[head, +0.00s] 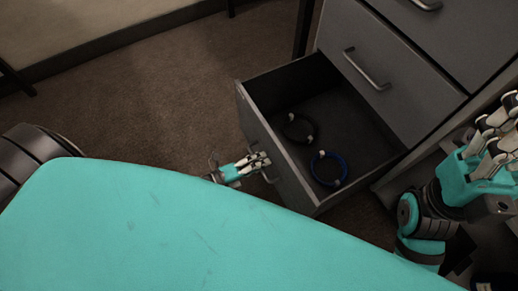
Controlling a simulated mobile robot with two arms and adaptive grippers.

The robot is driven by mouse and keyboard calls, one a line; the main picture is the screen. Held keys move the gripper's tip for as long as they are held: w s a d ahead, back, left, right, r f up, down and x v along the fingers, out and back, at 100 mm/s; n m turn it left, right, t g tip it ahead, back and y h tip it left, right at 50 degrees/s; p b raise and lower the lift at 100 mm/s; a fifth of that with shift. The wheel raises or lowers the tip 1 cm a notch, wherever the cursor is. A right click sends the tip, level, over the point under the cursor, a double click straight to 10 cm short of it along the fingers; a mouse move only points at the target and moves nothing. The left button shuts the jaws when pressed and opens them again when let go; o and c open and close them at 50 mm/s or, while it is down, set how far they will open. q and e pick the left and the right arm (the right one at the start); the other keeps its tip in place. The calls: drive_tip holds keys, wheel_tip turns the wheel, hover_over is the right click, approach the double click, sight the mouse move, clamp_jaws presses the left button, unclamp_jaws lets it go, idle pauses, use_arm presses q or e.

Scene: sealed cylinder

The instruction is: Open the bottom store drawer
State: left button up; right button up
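The bottom store drawer (281,166) stands well pulled out of the grey cabinet, so its inside shows from above. Its front panel faces left, with a metal handle (270,177) on it. My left gripper (262,161) is at this handle, its fingertips overlapping it or right beside it. The fingers are small in the view, and I cannot tell whether they are closed around the bar. My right gripper (498,118) is at the right edge, away from the drawer, partly cut off by the frame.
A black ring (298,128) and a blue ring (329,168) lie inside the drawer. Above it is a shut drawer with its own handle (366,69). My teal body fills the lower left. Brown carpet (165,100) is clear to the drawer's left.

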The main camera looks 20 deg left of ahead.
use_arm(q)
drive_tip(key=v, duration=1.2)
idle(0.3)
